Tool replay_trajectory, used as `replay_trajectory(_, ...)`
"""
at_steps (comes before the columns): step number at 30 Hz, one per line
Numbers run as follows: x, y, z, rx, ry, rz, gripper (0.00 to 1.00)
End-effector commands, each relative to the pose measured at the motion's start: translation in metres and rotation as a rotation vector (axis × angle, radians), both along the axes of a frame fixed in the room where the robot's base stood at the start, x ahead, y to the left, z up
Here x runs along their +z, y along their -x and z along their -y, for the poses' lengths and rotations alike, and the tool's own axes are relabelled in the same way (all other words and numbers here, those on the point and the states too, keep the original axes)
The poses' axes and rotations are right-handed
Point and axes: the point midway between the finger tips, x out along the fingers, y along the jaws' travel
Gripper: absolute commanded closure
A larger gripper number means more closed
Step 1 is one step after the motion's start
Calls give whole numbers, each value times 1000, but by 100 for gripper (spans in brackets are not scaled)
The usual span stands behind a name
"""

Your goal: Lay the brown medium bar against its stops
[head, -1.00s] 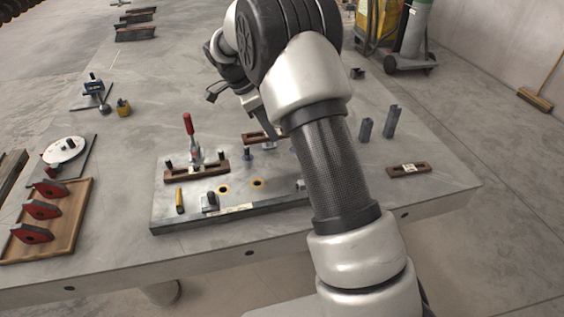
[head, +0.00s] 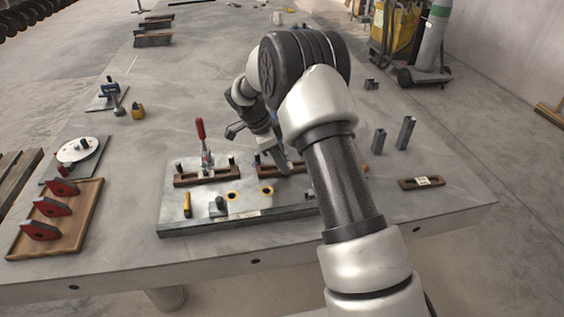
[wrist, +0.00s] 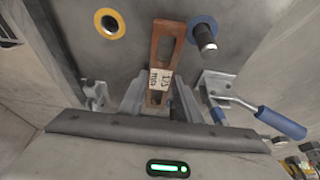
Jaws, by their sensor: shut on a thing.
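A brown slotted bar with a white label (wrist: 160,62) is held between the fingers of my gripper (wrist: 152,98) in the wrist view. In the head view this bar (head: 266,171) is low over the fixture plate (head: 185,226), right of the red-handled clamp (head: 201,130). My gripper (head: 284,162) is partly hidden by my arm. A dark pin with a blue ring (wrist: 206,38) stands right of the bar, with a visible gap. I cannot tell whether the bar rests on the plate or touches any stop.
Another brown bar (head: 190,180) lies at the red-handled clamp. A third, labelled bar (head: 421,183) lies on the table at right. A blue-handled clamp (wrist: 280,122) stands close to my gripper's right side. A wooden tray (head: 75,242) holds red-and-black pieces.

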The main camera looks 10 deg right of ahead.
Motion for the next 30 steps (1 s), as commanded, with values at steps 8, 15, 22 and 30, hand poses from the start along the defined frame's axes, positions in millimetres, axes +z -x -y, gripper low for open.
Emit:
replay_trajectory(8, 0, -1, 0, -1, 1, 4, 100)
replay_trajectory(15, -2, 0, 0, -1, 0, 0, 50)
replay_trajectory(22, -1, 0, 0, -1, 0, 0, 50)
replay_trajectory(30, 30, -1, -11, 0, 0, 4, 50)
